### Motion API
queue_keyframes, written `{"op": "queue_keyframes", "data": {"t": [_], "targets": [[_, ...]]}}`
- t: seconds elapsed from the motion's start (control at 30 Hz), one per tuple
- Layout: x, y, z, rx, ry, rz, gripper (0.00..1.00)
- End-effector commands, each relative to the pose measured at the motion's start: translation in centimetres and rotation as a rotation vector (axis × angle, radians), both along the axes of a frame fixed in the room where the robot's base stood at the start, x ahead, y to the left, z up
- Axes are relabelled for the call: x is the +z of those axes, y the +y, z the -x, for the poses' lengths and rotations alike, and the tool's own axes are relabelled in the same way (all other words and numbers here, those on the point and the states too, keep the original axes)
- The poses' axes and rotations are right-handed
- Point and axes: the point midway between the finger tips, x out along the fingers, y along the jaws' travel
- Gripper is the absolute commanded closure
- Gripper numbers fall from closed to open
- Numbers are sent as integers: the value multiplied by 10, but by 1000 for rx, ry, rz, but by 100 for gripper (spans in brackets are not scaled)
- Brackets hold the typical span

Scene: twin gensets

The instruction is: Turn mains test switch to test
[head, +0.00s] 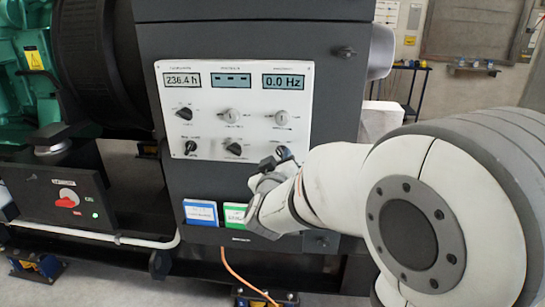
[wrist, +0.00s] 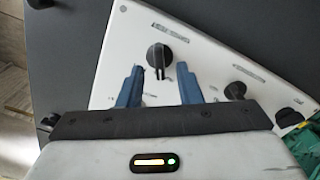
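The white control panel (head: 240,72) has two rows of rotary knobs. Its small labels are too blurred to read, so I cannot confirm by text which is the mains test switch. The lower right knob (head: 283,152) is partly hidden by my gripper (head: 272,162) in the head view. In the wrist view this black knob (wrist: 159,56) points roughly up and down in the picture. It lies just beyond the gap between the blue fingertips of my gripper (wrist: 160,78). The fingers are apart, one on each side of the knob's line, and hold nothing. No contact shows.
The lower middle knob (head: 234,148) and lower left knob (head: 190,147) sit left of it. Blue (head: 200,212) and green (head: 235,214) booklets are below the panel. A red rotary switch (head: 68,198) is on a box at left. An orange cable (head: 240,277) hangs below.

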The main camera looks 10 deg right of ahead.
Motion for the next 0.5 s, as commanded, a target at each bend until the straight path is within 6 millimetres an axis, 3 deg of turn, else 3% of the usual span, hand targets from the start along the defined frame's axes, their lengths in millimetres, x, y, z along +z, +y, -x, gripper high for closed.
{"op": "queue_keyframes", "data": {"t": [0.2,0.43,0.5], "targets": [[0,-5,-16,1,0,-1,68],[0,-5,-17,2,0,-1,68],[0,-5,-17,2,0,-1,72]]}}
